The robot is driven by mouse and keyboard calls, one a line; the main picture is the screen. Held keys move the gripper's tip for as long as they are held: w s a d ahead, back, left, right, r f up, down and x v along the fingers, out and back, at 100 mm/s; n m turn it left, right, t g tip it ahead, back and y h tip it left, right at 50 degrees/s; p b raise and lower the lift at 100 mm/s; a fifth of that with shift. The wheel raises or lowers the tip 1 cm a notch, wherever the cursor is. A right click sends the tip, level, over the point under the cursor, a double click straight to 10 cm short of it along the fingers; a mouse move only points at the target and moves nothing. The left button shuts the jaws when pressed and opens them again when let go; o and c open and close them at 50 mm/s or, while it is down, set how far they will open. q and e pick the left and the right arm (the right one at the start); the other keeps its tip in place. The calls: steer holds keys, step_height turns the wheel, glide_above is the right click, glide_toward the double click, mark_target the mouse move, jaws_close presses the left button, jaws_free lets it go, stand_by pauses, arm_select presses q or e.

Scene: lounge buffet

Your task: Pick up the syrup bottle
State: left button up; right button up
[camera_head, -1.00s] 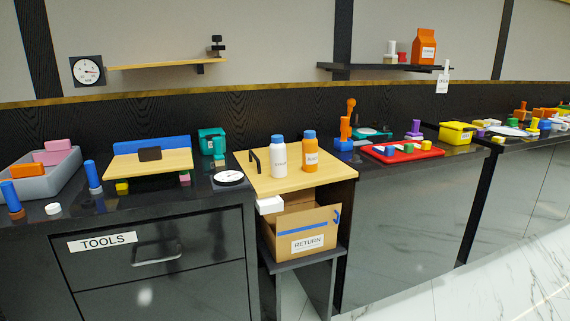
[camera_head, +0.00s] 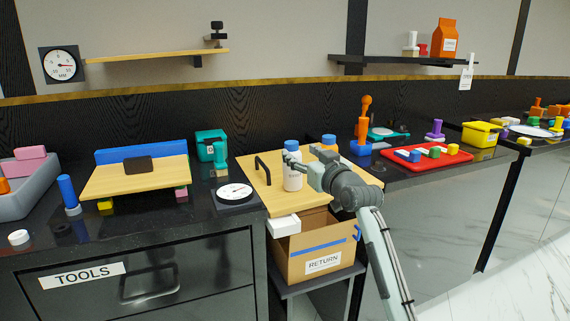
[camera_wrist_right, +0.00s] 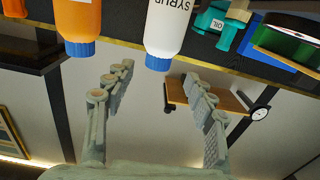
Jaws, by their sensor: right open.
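The syrup bottle (camera_head: 292,180) is white with a blue cap and stands upright on the wooden board between the counters. In the right wrist view, which is upside down, the syrup bottle (camera_wrist_right: 167,28) reads "SYRUP". My right gripper (camera_head: 300,165) is open at the bottle's upper part, and one finger partly covers it. In the wrist view the bottle's cap lies between the two open fingertips (camera_wrist_right: 158,76); I cannot tell whether they touch it. An orange bottle (camera_head: 329,142) with a blue cap stands just right, mostly hidden behind my gripper. My left gripper is out of view.
A black handle (camera_head: 262,170) stands on the board left of the bottle. A cardboard RETURN box (camera_head: 318,248) sits below. A round dial (camera_head: 235,193) lies on the left counter. A red tray (camera_head: 428,154) with blocks is on the right counter.

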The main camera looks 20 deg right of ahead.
mark_target(294, 145)
steer(key=shift+w+r, duration=0.1)
steer(key=shift+w, duration=0.35)
steer(key=shift+w+r, duration=0.15)
steer(key=shift+w, duration=0.6)
steer(key=w, duration=0.3)
steer(key=shift+w+r+p, duration=0.1)
steer(key=shift+w+p, duration=0.2)
steer(key=shift+p, duration=0.05)
steer(key=shift+w, duration=0.5)
steer(key=c, duration=1.1)
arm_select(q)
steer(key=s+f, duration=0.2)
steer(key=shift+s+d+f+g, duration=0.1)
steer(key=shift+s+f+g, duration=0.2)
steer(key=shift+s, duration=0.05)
arm_select(e)
jaws_close()
